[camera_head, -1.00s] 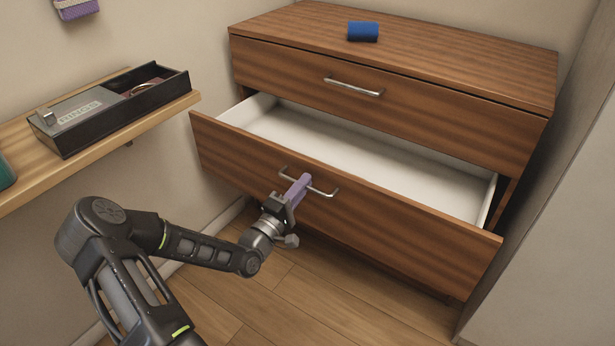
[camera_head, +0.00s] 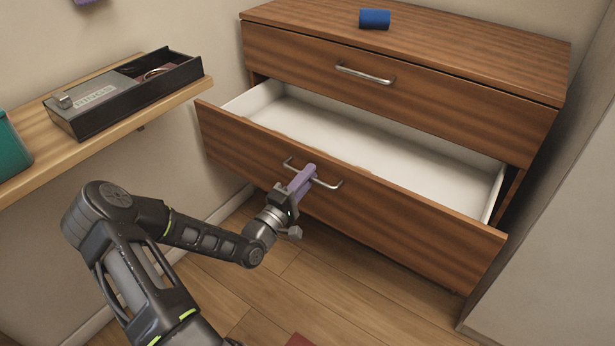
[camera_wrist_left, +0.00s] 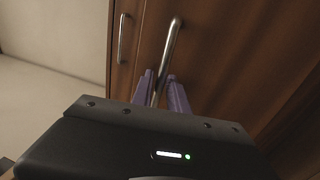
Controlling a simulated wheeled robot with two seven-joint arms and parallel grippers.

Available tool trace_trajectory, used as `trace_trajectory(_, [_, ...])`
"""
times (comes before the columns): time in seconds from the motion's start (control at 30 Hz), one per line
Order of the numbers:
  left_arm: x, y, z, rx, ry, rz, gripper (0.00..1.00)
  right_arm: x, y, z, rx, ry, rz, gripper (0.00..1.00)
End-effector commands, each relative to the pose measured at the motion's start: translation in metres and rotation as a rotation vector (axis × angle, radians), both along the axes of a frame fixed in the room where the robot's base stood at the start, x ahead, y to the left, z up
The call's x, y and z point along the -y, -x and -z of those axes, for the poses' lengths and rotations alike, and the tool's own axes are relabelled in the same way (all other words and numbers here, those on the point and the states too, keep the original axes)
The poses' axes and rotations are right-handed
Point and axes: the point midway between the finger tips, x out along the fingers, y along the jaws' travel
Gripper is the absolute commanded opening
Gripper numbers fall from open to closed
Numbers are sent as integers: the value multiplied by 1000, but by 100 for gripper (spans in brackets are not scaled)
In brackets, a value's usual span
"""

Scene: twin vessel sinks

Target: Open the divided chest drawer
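The wooden chest (camera_head: 400,45) has two drawers with metal bar handles. Its lower drawer (camera_head: 350,205) stands well out from the chest, and the white interior shows empty. Its upper drawer (camera_head: 390,88) is shut. My left gripper (camera_head: 303,180), with purple fingers, is at the lower drawer's handle (camera_head: 328,184). In the left wrist view the handle bar (camera_wrist_left: 170,50) runs between the two fingertips (camera_wrist_left: 161,90), which are closed around it. My right gripper is not in view.
A blue cylinder (camera_head: 375,19) lies on the chest top. A wooden shelf (camera_head: 160,117) at the left carries a black box labelled RINGS (camera_head: 120,95) and a teal object (camera_head: 10,150). A grey wall or panel (camera_head: 560,230) stands close at the right.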

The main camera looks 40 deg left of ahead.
Motion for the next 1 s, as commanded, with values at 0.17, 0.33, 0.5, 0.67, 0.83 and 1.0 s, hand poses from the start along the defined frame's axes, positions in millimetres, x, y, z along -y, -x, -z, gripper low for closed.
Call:
trace_trajectory(0.17, [-1,11,2,-2,-1,-2,20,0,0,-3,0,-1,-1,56])
trace_trajectory(0.33, [0,38,7,-3,-1,-2,20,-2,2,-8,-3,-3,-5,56])
trace_trajectory(0.5, [1,64,12,-3,0,-1,20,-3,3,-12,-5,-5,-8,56])
trace_trajectory(0.67, [2,76,15,-1,0,1,20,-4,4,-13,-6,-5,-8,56])
trace_trajectory(0.83, [2,77,16,-1,0,1,20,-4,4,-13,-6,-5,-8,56])
trace_trajectory(1.0, [2,77,16,-1,0,1,20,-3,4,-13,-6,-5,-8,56])
